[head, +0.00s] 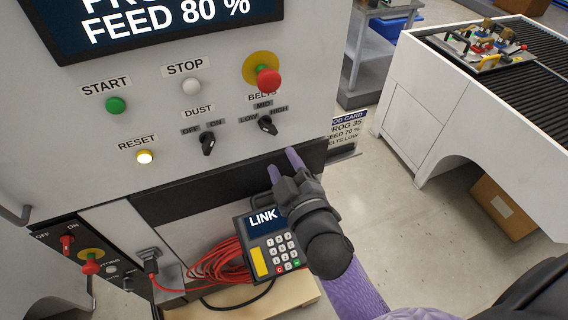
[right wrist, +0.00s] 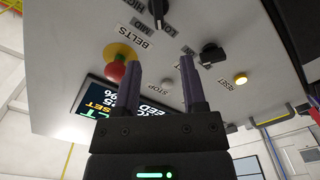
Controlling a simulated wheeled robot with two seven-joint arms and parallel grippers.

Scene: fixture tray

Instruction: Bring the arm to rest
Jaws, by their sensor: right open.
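My right gripper (head: 284,164) is open and empty, in front of the lower edge of the grey control panel (head: 225,110), below the BELTS knob (head: 268,125). In the right wrist view the two purple fingers (right wrist: 161,75) stand apart with nothing between them, and the panel fills the space behind them. My right arm comes in from the bottom right, with a purple link. My left gripper is in neither view.
The panel has a red stop button (head: 268,80), a green START button (head: 116,105), a DUST knob (head: 208,143) and a lit RESET button (head: 144,157). A keypad pendant (head: 262,258) with red cable sits below. A white conveyor table (head: 420,100) stands right, with open floor between.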

